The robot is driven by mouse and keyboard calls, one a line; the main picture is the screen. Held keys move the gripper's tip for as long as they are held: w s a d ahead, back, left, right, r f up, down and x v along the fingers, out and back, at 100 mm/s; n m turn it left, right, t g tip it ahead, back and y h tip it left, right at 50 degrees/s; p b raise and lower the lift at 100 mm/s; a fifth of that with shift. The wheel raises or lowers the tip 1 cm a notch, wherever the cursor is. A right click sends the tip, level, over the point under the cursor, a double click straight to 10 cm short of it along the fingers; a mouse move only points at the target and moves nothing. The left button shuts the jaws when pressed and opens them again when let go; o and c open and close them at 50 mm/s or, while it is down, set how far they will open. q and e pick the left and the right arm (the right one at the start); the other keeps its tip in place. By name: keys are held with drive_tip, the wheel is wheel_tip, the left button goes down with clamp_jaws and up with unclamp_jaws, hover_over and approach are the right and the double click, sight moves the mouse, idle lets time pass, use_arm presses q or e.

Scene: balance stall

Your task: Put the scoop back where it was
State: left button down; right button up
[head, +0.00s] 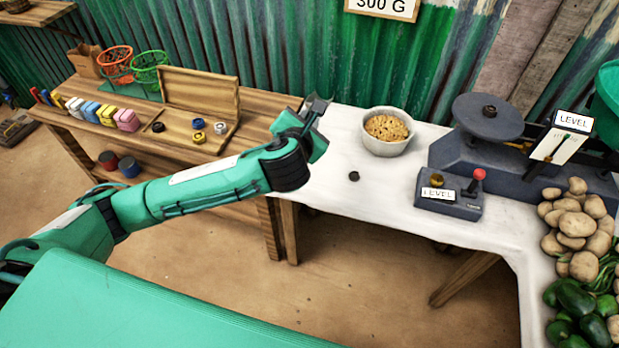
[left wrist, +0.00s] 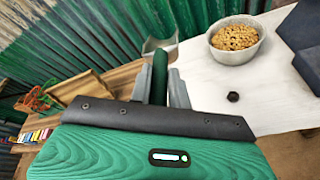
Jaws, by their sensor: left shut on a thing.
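The scoop is in my left gripper (head: 308,116). In the left wrist view its dark green handle (left wrist: 160,74) stands between the two grey fingers, and its pale metal head (left wrist: 154,44) shows beyond them. In the head view a small grey part of the scoop (head: 318,103) shows at the gripper's tip; the rest is hidden by the gripper. The gripper is over the left end of the white table (head: 330,190), left of the bowl of brown pieces (head: 386,149). The bowl also shows in the left wrist view (left wrist: 234,55). My right gripper is out of view.
A small dark weight (head: 354,176) lies on the white table. A scale with a round pan (head: 488,115) and a red-knobbed lever box (head: 450,198) stand to the right, beside potatoes (head: 580,225). An open wooden box (head: 200,110) sits on the left bench.

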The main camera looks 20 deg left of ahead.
use_arm(q)
wheel_tip(320, 180, down, 24)
drive_tip(key=a+y+b, duration=0.1)
drive_tip(key=a+b, duration=0.1)
drive_tip(key=b, duration=0.2)
drive_tip(key=shift+w+r+n+b, duration=0.25)
drive_tip(key=shift+w+n+b, duration=0.05)
drive_tip(key=shift+w+b, duration=0.1)
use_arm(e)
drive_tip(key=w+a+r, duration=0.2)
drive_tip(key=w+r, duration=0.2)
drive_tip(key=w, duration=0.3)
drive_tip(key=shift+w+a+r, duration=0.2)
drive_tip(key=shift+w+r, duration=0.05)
use_arm(q)
drive_tip(key=shift+f, duration=0.1)
drive_tip(key=c, duration=1.8)
unclamp_jaws()
drive_tip(key=shift+f, duration=0.1)
drive_tip(key=o, duration=0.5)
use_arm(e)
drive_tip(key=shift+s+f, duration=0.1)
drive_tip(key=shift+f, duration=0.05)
